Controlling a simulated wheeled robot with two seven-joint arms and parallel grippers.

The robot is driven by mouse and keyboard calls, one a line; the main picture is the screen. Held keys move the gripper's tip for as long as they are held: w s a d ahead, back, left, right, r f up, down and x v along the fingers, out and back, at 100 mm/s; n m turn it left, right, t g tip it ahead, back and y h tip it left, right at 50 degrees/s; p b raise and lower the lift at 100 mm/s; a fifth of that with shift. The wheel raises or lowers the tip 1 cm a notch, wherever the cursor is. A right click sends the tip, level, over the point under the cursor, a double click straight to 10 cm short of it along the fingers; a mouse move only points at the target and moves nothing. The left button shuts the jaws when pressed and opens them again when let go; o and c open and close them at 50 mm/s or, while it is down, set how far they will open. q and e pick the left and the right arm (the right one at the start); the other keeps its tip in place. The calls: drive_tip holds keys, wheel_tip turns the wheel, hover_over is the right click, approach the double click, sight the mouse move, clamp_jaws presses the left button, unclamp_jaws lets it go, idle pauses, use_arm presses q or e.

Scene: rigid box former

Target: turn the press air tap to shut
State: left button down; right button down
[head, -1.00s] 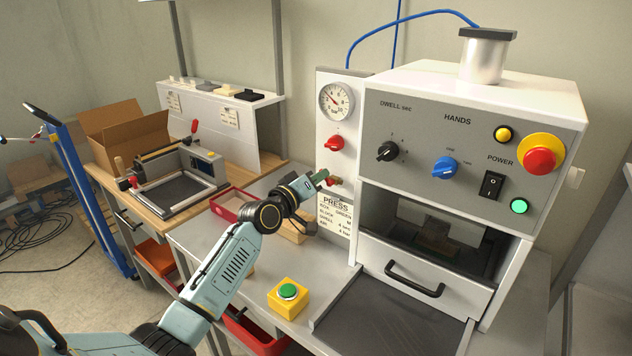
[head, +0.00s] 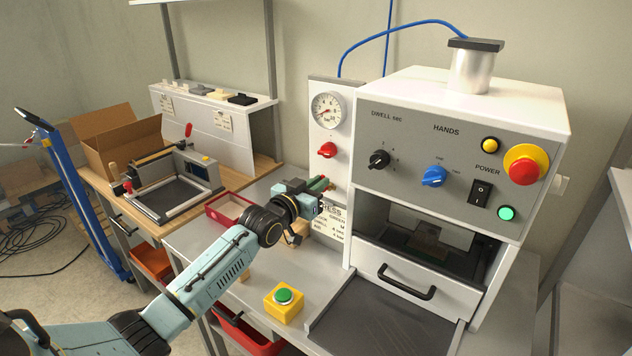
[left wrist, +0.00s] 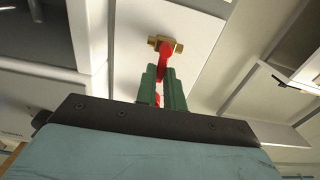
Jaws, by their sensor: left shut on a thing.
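The press air tap has a brass body (left wrist: 176,45) and a red lever (left wrist: 166,56) in the left wrist view. The lever runs from the brass body down between the green fingers of my left gripper (left wrist: 163,88), which is shut on it. In the head view my left gripper (head: 320,184) is at the lower part of the white gauge panel, below the red knob (head: 327,150). There the fingers and wrist mostly hide the tap, so its exact angle is hard to tell. My right gripper is not in view.
The pressure gauge (head: 328,110) is above the knob. The press (head: 459,150) stands close on the right, its drawer handle (head: 406,286) facing front. A yellow button box (head: 284,302) and a red tray (head: 228,209) are on the grey bench near my left arm.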

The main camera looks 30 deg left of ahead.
use_arm(q)
drive_tip(key=shift+m, duration=0.3)
drive_tip(key=c, duration=1.5)
unclamp_jaws()
drive_tip(key=s+a, duration=0.1)
drive_tip(key=s, duration=1.2)
drive_tip(key=shift+s, duration=0.2)
